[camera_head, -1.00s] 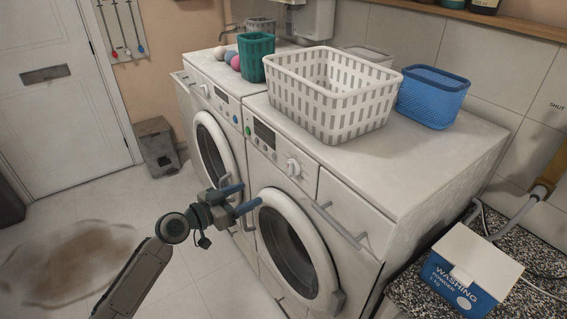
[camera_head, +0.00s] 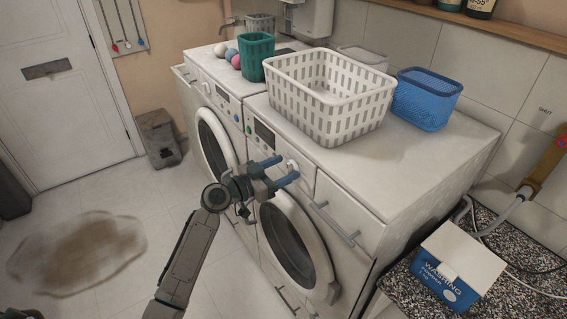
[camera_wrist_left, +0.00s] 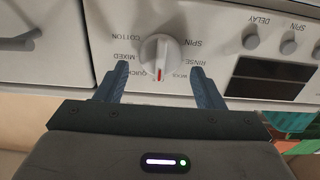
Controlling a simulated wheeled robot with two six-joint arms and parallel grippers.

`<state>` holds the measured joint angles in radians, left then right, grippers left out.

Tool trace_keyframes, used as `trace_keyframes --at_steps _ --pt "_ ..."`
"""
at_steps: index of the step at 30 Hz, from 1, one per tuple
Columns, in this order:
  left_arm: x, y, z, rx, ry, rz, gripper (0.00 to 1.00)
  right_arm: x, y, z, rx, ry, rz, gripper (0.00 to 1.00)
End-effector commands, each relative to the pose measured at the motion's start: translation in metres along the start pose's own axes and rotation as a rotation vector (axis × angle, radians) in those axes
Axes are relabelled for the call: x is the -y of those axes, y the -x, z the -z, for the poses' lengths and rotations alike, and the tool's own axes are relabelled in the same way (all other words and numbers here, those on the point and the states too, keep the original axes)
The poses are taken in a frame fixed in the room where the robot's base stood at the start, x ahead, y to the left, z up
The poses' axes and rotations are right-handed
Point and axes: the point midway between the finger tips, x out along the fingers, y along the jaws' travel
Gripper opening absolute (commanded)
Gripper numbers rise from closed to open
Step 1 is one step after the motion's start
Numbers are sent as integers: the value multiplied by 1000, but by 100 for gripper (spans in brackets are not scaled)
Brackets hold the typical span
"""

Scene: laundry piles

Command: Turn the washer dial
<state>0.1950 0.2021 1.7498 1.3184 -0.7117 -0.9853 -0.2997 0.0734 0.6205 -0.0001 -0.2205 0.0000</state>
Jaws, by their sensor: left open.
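The white washer dial (camera_wrist_left: 160,55) with a red pointer mark shows in the left wrist view. Printed labels such as COTTON, MIXED, QUICK, RINSE and SPIN surround it. My left gripper (camera_wrist_left: 158,82) is open, with one blue finger on each side of the dial's lower end in that view. Whether the fingers touch it cannot be told. In the head view my left gripper (camera_head: 282,170) is in front of the control panel of the nearer washer (camera_head: 340,215). The dial (camera_head: 293,163) is partly hidden there by the fingers. My right gripper is not in view.
A white basket (camera_head: 330,100), a blue basket (camera_head: 427,98) and a green basket (camera_head: 256,57) stand on the machines. A drawer handle (camera_head: 335,222) is right of the dial. A washing powder box (camera_head: 460,262) sits on the speckled counter at right.

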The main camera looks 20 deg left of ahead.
Motion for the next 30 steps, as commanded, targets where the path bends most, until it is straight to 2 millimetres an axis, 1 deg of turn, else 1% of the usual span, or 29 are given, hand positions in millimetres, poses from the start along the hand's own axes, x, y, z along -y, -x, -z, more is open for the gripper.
trace_keyframes --at_steps 3,11,18,25,30 --pt "0 -6 0 1 2 -1 62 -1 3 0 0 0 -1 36" --pt "0 -7 -1 1 0 -1 62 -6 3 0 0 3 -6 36" --pt "0 -7 -1 1 0 -1 18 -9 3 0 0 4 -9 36" --pt "0 -7 -1 1 13 -1 18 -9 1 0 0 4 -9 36" --pt "1 -7 -2 1 68 -1 18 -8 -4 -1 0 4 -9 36"
